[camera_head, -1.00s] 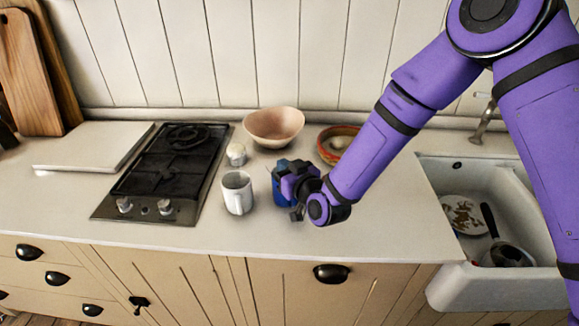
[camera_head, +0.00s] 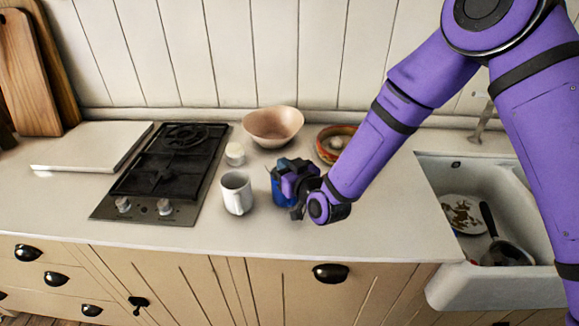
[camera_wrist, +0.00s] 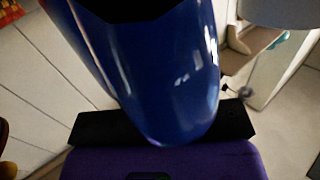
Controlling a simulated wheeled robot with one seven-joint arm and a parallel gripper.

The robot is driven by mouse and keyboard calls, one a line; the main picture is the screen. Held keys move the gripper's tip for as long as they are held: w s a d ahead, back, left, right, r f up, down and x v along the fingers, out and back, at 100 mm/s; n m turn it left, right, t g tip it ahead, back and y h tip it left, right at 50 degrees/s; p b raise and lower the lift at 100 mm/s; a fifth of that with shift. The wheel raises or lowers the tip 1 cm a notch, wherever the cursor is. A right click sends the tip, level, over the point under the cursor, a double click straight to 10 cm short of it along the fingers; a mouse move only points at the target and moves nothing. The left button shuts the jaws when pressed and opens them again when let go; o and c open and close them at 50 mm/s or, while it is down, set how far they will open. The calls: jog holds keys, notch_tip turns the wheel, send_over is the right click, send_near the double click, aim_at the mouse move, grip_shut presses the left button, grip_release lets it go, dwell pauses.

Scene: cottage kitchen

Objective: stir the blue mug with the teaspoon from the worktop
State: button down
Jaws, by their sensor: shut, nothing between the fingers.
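The blue mug (camera_head: 279,193) stands on the worktop to the right of a white mug, partly covered by my gripper. My gripper (camera_head: 290,172) is shut, with its dark fingers right at the mug's upper part; I cannot tell whether they touch it. In the wrist view a glossy blue surface (camera_wrist: 165,80), apparently the blue mug, fills the upper middle, very close to the camera. No teaspoon can be made out in either view, and nothing shows held in my fingers. The inside of the blue mug is hidden.
The white mug (camera_head: 237,194) is close on the left, a small white jar (camera_head: 235,154) behind it. A pinkish bowl (camera_head: 273,127) and an orange-rimmed bowl (camera_head: 326,153) stand behind. The hob (camera_head: 163,175) is left, the sink (camera_head: 440,215) right. The worktop's front right is clear.

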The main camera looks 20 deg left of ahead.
jog(key=shift+s, duration=0.6)
jog(key=shift+s+d, duration=0.25)
jog(key=shift+d, duration=0.05)
jog(key=shift+w+d, duration=0.1)
jog(key=shift+d, duration=0.45)
jog(key=shift+x, duration=1.15)
jog(key=shift+r, duration=0.1)
jog(key=shift+s, duration=0.45)
jog(key=shift+s+d, duration=0.4)
jog(key=shift+d, duration=0.25)
notch_tip(320, 180, up, 15)
jog(key=w, duration=0.1)
